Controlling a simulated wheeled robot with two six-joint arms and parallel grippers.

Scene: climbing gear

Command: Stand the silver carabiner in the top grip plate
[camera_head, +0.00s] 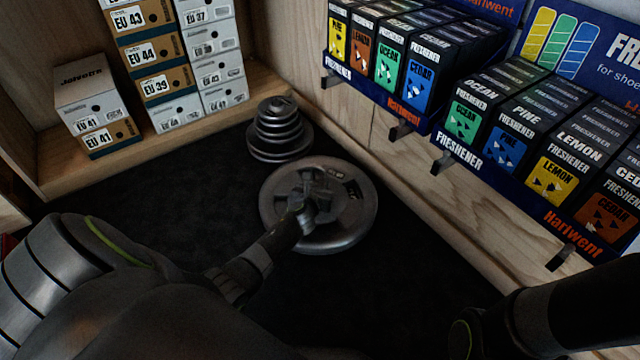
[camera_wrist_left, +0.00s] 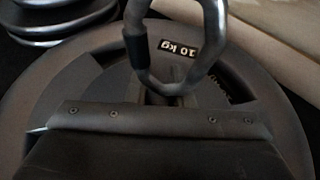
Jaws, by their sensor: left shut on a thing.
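The silver carabiner (camera_wrist_left: 214,38) is a bent metal loop with a dark sleeve on one side. In the left wrist view it rises out of the top edge in front of my gripper. The top grip plate (camera_head: 352,228) is a round grey disc lying flat on the dark mat, with slots and a "10 kg" label; it also fills the left wrist view (camera_wrist_left: 275,120). My left gripper (camera_head: 308,203) is over the plate's middle, shut on the carabiner. In the head view the gripper and shadow hide most of the carabiner. Whether it touches the plate is unclear.
A stack of smaller discs (camera_head: 279,131) stands just behind the plate. Shoe boxes (camera_head: 148,52) sit on a wooden ledge at the back left. Racks of freshener boxes (camera_head: 500,125) line the right wall. The dark mat (camera_head: 205,170) is clear left of the plate.

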